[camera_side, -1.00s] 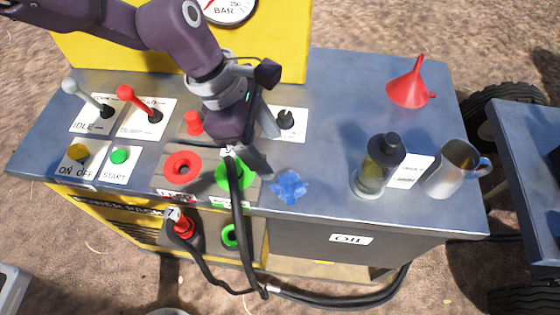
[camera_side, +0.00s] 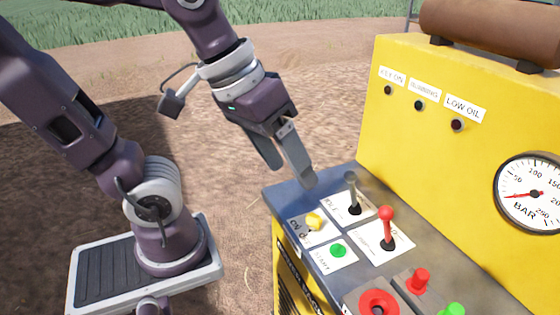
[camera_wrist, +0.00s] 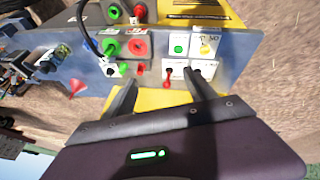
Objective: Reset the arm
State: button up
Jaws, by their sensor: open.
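My gripper (camera_side: 293,174) is open and empty in the side view. It hangs, fingers pointing down, off the left end of the grey panel top (camera_side: 345,262), near the yellow on/off switch (camera_side: 314,221) and the grey-knobbed idle lever (camera_side: 352,190). I see no contact with them. In the wrist view the two dark fingers (camera_wrist: 162,82) are spread apart, with nothing between them. The panel (camera_wrist: 226,44) lies beyond the fingers there.
A yellow housing with a pressure gauge (camera_side: 533,195) and three indicator lamps stands right of my gripper. A red lever (camera_side: 387,230) and green start button (camera_side: 338,251) are on the panel. The wrist view shows a black hose (camera_wrist: 88,36) and red funnel (camera_wrist: 77,87). Open ground lies left.

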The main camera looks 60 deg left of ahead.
jog(key=s+a+m, duration=0.1)
jog(key=s, duration=0.1)
jog(key=s+a+f+m+y, duration=0.1)
jog(key=s+a, duration=0.1)
jog(key=shift+a+f+t+y, duration=0.2)
jog(key=shift+a+t+y, duration=0.1)
jog(key=shift+t, duration=0.1)
jog(key=shift+w, duration=0.1)
dwell(0.7)
